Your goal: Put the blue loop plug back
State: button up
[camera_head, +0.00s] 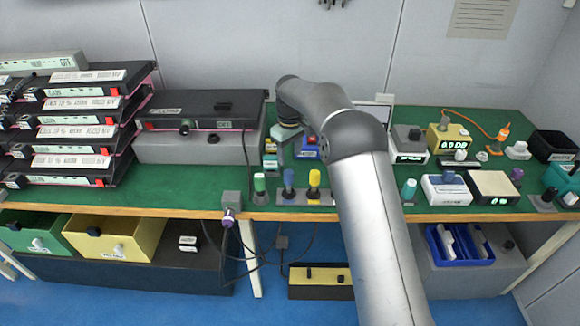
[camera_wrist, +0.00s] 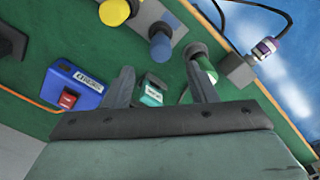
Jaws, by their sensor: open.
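A plug with a blue top (camera_head: 289,178) stands upright on a grey strip at the bench's front edge, between a green-topped plug (camera_head: 259,183) and a yellow-topped plug (camera_head: 314,178). In the wrist view, the blue-topped plug (camera_wrist: 160,47) is beyond my fingertips, apart from them. The yellow one (camera_wrist: 115,11) is upper left, and the green one (camera_wrist: 207,70) is partly behind my right finger. My gripper (camera_wrist: 160,70) is open and empty above the bench. A small teal block (camera_wrist: 152,92) shows between the fingers, below them. In the head view my arm hides most of the gripper.
A blue box with a red switch (camera_wrist: 75,88) lies left of my fingers. A purple plug (camera_head: 229,216) with a cable hangs at a grey block on the front edge. Stacked black trays (camera_head: 80,131) fill the left; boxes and plugs crowd the right.

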jog(key=s+d+r+m, duration=0.4)
jog(key=s+d+r, duration=0.7)
jog(key=s, duration=0.4)
jog(key=s+d+f+m, duration=0.1)
jog(key=s+d, duration=0.1)
jog(key=s, duration=0.7)
jog(key=s+d+f+m, duration=0.1)
jog(key=s+d+m, duration=0.1)
jog(key=s, duration=0.7)
jog(key=s+d+f+m, duration=0.1)
jog(key=s+d, duration=0.3)
jog(key=s, duration=0.5)
jog(key=shift+s+f+m+t, duration=0.15)
jog(key=shift+f+m+t, duration=0.2)
jog(key=shift+m, duration=0.35)
